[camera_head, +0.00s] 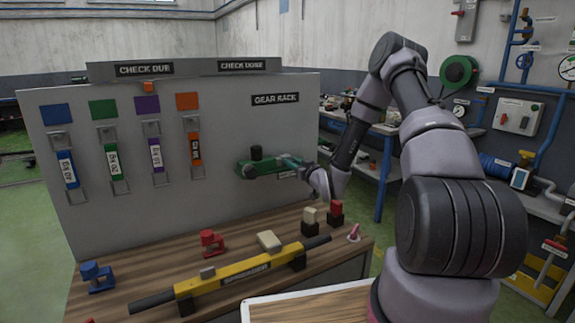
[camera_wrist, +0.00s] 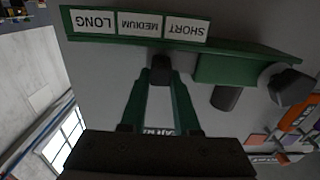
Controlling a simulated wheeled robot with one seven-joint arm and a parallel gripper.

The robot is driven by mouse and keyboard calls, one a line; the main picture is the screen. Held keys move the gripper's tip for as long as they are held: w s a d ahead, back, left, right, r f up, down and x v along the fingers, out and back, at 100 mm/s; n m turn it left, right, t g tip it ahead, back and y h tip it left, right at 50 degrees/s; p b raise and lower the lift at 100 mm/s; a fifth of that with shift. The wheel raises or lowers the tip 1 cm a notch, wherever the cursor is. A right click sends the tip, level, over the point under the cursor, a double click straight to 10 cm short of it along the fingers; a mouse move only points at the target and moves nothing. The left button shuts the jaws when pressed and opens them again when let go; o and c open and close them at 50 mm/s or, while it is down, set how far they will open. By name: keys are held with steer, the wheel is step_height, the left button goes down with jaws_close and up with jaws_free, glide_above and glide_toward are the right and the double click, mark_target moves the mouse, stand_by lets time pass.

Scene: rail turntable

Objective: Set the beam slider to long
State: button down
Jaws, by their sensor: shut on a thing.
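The green beam scale (camera_wrist: 225,47) runs across the top of the wrist view. Its labels appear upside down: LONG (camera_wrist: 94,21) at left, MEDIUM (camera_wrist: 141,24) in the middle and SHORT (camera_wrist: 185,29) at right. The dark slider knob (camera_wrist: 160,72) stands beside the boundary between MEDIUM and SHORT. My gripper (camera_wrist: 162,74) has its two green fingers shut on this knob, one on each side. In the head view the green beam unit (camera_head: 247,167) is on the grey panel, with my gripper (camera_head: 290,168) at its right; the knob is hidden there.
The grey panel (camera_head: 215,220) carries several coloured straps (camera_head: 112,162) at left. A wooden bench (camera_head: 240,240) below holds red and blue clamps and a yellow bar (camera_head: 240,275).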

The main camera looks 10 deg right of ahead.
steer(key=w+d, duration=0.2)
steer(key=d, duration=0.5)
steer(key=shift+w+d, duration=0.25)
steer(key=shift+d, duration=0.1)
steer(key=c, duration=0.6)
jaws_free()
steer(key=shift+d, duration=0.15)
steer(key=shift+c, duration=0.2)
steer(key=v, duration=1)
steer(key=shift+s, duration=0.4)
